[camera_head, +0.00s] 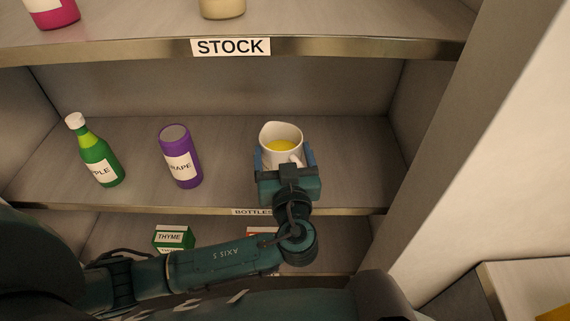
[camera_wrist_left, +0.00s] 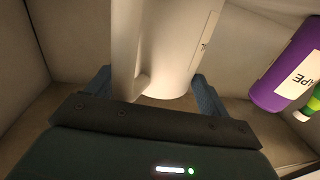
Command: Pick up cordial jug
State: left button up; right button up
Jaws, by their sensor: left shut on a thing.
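The cordial jug (camera_head: 281,133) is a white jug with a spout and yellow liquid inside. It is upright at the right part of the middle shelf. My left gripper (camera_head: 286,163) is around the jug from the front, with a blue finger on each side, shut on it. In the left wrist view the jug (camera_wrist_left: 168,45) fills the middle between the fingers of the left gripper (camera_wrist_left: 153,95), its handle towards the palm. I cannot tell whether its base touches the shelf. My right gripper is not in view.
On the middle shelf (camera_head: 225,190) stand a purple grape bottle (camera_head: 180,157) and a green apple bottle (camera_head: 97,152), left of the jug. The shelf above bears a STOCK label (camera_head: 230,47). A green thyme box (camera_head: 174,238) sits below. A side wall (camera_head: 425,115) is close on the right.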

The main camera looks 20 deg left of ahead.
pick_arm(q)
jog(key=shift+r, duration=0.15)
jog(key=c, duration=1.1)
notch_tip(320, 180, up, 10)
jog(key=shift+b, duration=0.3)
jog(key=shift+c, duration=0.2)
